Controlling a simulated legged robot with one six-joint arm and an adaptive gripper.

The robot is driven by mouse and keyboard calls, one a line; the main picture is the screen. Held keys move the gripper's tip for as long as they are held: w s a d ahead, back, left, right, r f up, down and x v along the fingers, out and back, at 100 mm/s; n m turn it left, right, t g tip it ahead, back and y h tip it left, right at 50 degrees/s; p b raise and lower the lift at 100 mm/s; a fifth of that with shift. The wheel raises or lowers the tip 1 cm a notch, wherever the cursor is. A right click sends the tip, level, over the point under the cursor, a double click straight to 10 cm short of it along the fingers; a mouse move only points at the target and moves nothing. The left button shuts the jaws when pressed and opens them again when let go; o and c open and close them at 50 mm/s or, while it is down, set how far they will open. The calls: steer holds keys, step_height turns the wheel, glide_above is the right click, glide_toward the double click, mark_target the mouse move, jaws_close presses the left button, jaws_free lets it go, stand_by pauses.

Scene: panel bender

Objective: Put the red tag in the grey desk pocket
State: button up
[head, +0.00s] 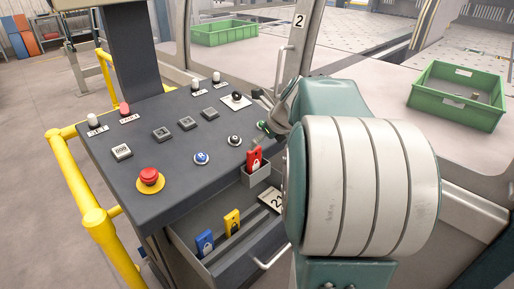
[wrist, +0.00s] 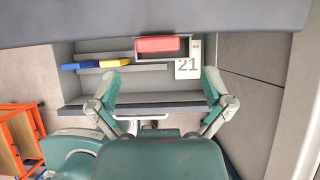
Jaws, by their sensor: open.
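The red tag (head: 253,157) stands upright in the small grey desk pocket (head: 257,178) at the front edge of the desk. Its lower part is hidden by the pocket wall. In the wrist view the red tag (wrist: 158,44) lies inside the outline of the grey pocket (wrist: 189,46). My gripper (wrist: 160,84) is open and empty, its two fingers wide apart, with the tag beyond and between them. Nothing touches the tag. In the head view my arm hides most of the gripper.
A blue tag (head: 205,241) and a yellow tag (head: 232,222) stand in the open tray below the desk. A card marked 21 (head: 271,201) is beside the pocket. The desk (head: 180,175) carries buttons and a red stop knob (head: 149,175). A yellow rail (head: 75,180) runs left.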

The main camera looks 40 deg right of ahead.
steer(key=v, duration=0.6)
steer(key=s+a+n+g, duration=0.1)
steer(key=s+a+n, duration=0.3)
steer(key=a+n, duration=1.25)
steer(key=s+a+f+n, duration=0.6)
steer(key=s+a+n, duration=0.3)
steer(key=n, duration=0.9)
steer(key=shift+s+a+n, duration=0.2)
steer(key=shift+a+n, duration=0.15)
steer(key=shift+a, duration=0.7)
steer(key=shift+f, duration=0.1)
